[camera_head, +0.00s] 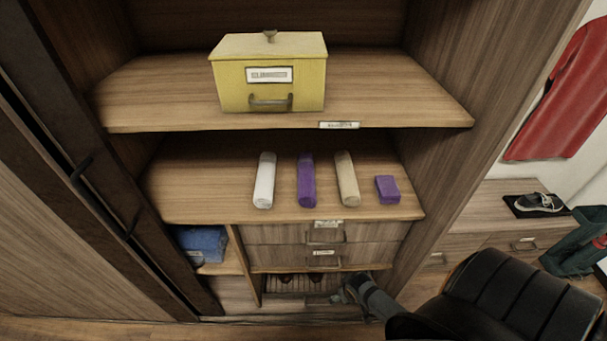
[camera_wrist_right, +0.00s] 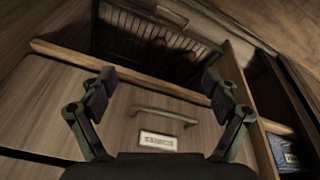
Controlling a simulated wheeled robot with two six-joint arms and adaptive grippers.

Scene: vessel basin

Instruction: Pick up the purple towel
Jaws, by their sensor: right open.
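A rolled purple towel (camera_head: 306,182) lies on the middle shelf (camera_head: 230,205), between a white roll (camera_head: 264,181) and a beige roll (camera_head: 347,179). A small purple block-shaped item (camera_head: 387,189) lies to the right of the beige roll. My right gripper (camera_head: 350,291) is low in front of the cabinet, below the shelf and well apart from the towel. The right wrist view shows this gripper (camera_wrist_right: 158,88) open and empty, with a drawer front behind its fingers. The towel is not in that view. My left gripper is not in view.
Drawers with handles (camera_head: 323,254) sit under the middle shelf, above a slatted rack (camera_head: 300,284). A yellow box (camera_head: 268,73) stands on the upper shelf (camera_head: 160,95). Blue folded cloth (camera_head: 201,245) lies in a lower left cubby. A dark sliding-door edge (camera_head: 95,190) stands left.

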